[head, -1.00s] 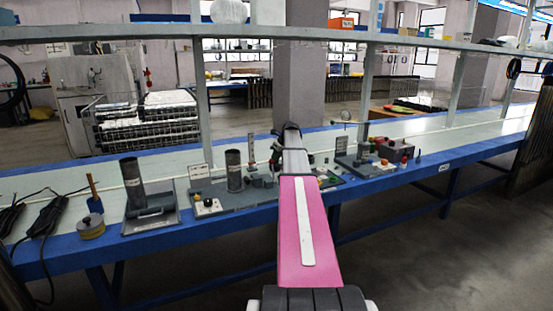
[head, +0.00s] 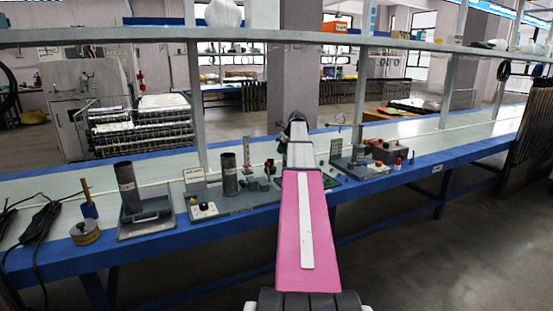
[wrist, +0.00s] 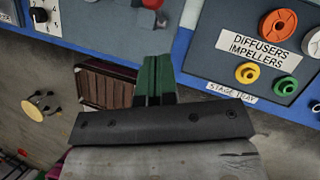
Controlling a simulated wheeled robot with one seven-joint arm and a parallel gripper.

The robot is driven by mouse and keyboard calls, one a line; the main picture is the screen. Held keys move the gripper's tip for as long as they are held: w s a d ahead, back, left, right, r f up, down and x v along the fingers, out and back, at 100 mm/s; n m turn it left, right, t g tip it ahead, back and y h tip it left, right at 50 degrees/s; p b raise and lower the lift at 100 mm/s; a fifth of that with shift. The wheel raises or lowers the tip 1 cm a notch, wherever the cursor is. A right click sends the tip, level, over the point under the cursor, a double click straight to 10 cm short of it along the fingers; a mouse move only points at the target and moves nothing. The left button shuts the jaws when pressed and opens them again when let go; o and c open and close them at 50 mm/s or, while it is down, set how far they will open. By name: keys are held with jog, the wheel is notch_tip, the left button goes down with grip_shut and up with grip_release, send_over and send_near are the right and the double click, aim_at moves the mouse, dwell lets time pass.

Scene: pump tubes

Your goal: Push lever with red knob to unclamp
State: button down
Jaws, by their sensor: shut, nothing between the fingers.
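My gripper (wrist: 155,80) shows in the wrist view with its green fingers together and nothing held between them. A red knob (wrist: 152,4) is cut off by the top edge of the wrist view, with a pale metallic part (wrist: 162,19) just below it, by the edge of a blue-grey panel (wrist: 100,25). The knob is beyond the fingertips and apart from them. I cannot tell whether it is the clamp lever's knob; its lever does not show clearly. In the head view my arm hides the gripper and part of the grey fixture (head: 238,199) holding a dark tube (head: 229,174).
A stage tray (wrist: 228,75) labelled diffusers and impellers holds coloured rings at the wrist view's right. A dial (wrist: 40,15) is at its upper left.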

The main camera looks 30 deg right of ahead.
jog(key=shift+v, duration=2.2)
jog(key=shift+w, duration=0.15)
jog(key=s+a+f+n+g, duration=0.1)
jog(key=s+a+f+n, duration=0.2)
jog(key=a+f+n, duration=0.35)
jog(key=s+a+f+n+g+h, duration=0.1)
jog(key=s+a+f+n, duration=0.25)
jog(key=a+f, duration=0.5)
jog(key=s+a+f+n+g, duration=0.1)
jog(key=s+a+f+n, duration=0.4)
jog(key=a, duration=0.5)
jog(key=s+a+f+n+h, duration=0.1)
jog(key=s+a+f+n, duration=0.5)
jog(key=s+a+n, duration=0.2)
jog(key=s+a+f+n+g+h, duration=0.1)
jog(key=s+a+f+n, duration=0.6)
jog(key=s+a+n, duration=0.2)
jog(key=shift+s+a, duration=0.35)
jog(key=shift+s, duration=0.45)
